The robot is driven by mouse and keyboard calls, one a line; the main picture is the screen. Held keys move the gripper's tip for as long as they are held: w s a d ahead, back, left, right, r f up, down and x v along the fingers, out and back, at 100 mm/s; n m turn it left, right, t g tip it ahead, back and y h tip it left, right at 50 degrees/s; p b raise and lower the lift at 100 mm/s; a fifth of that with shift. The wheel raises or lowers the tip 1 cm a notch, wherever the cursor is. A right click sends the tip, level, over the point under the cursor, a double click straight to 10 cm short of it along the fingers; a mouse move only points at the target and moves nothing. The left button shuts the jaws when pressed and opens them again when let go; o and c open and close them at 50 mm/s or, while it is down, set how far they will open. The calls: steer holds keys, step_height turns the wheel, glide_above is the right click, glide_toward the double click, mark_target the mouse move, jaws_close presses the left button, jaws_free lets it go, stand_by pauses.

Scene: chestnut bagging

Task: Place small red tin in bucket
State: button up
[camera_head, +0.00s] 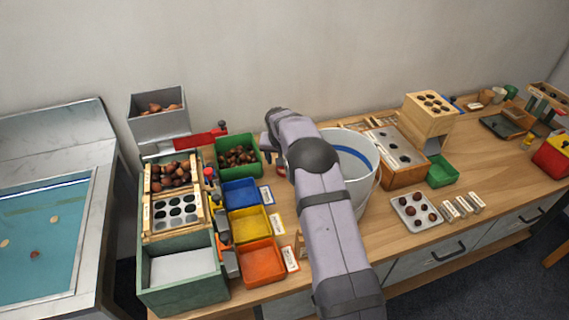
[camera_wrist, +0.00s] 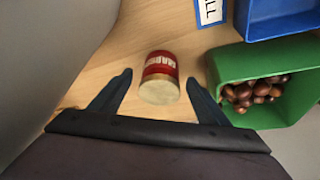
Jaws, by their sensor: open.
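The small red tin (camera_wrist: 160,68) shows in the wrist view, with a red label and a pale end turned toward my gripper. It is on the wooden table, near the fingertip line. My gripper (camera_wrist: 158,84) is open, with one finger on each side of the tin and gaps on both sides. In the head view a bit of the tin (camera_head: 281,171) shows beside my arm, which hides most of my gripper. The white bucket (camera_head: 372,186) stands right of my arm, which covers part of it. I see no tin in the visible part of its inside.
A green bin of chestnuts (camera_wrist: 222,64) is close to the right finger in the wrist view, with a blue bin (camera_wrist: 262,32) beyond. Yellow (camera_head: 248,226) and orange (camera_head: 262,264) bins stand left of my arm.

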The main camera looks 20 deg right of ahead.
steer(key=shift+x, duration=1.3)
steer(key=shift+c, duration=0.2)
steer(key=c, duration=1.3)
steer(key=shift+r, duration=0.15)
step_height(320, 180, up, 18)
steer(key=shift+f, duration=0.1)
